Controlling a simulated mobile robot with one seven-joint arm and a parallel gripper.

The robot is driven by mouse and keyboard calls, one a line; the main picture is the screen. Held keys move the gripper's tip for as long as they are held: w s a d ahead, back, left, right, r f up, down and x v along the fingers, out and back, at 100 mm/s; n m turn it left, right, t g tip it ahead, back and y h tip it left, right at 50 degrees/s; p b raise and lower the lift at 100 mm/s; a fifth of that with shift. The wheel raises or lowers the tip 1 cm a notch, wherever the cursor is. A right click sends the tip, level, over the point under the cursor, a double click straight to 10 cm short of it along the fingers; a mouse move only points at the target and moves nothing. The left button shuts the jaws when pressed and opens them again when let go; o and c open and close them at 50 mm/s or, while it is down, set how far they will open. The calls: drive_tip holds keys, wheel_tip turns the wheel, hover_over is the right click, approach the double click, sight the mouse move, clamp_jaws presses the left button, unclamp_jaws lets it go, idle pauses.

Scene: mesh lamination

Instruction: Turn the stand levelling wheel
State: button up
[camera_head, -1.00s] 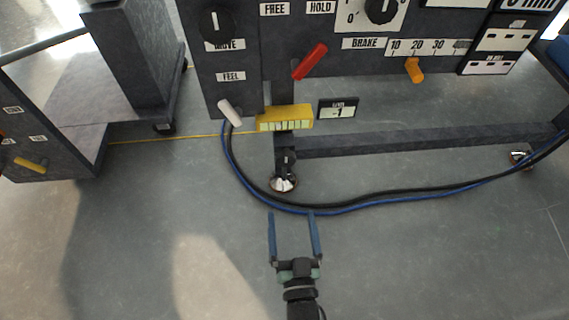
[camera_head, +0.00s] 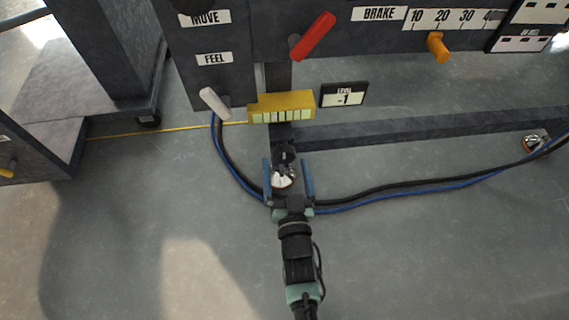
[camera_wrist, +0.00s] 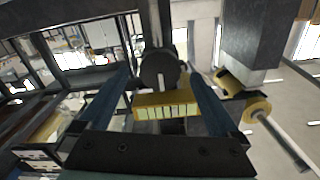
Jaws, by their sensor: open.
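The stand levelling wheel (camera_head: 285,153) is a small dark knob low on the stand's leg, just above a shiny round foot (camera_head: 282,179). In the wrist view the wheel (camera_wrist: 160,67) is a dark disc with a pale mark, centred ahead of the fingers. My gripper (camera_head: 287,163) is open, its two blue fingers on the left and right of the wheel and foot. The wrist view shows the fingers (camera_wrist: 159,75) apart; whether either touches the wheel I cannot tell. A level display (camera_head: 344,95) reads -1.
A yellow block with a scale (camera_head: 281,107) sits above the wheel. A red lever (camera_head: 312,36), a white handle (camera_head: 214,102) and an orange knob (camera_head: 438,46) are on the panel. Blue and black hoses (camera_head: 400,192) cross the floor by my gripper. Open floor lies at the lower left.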

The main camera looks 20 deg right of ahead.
drive_tip(key=shift+b+x, duration=0.3)
drive_tip(key=shift+x, duration=0.9)
drive_tip(key=c, duration=1.4)
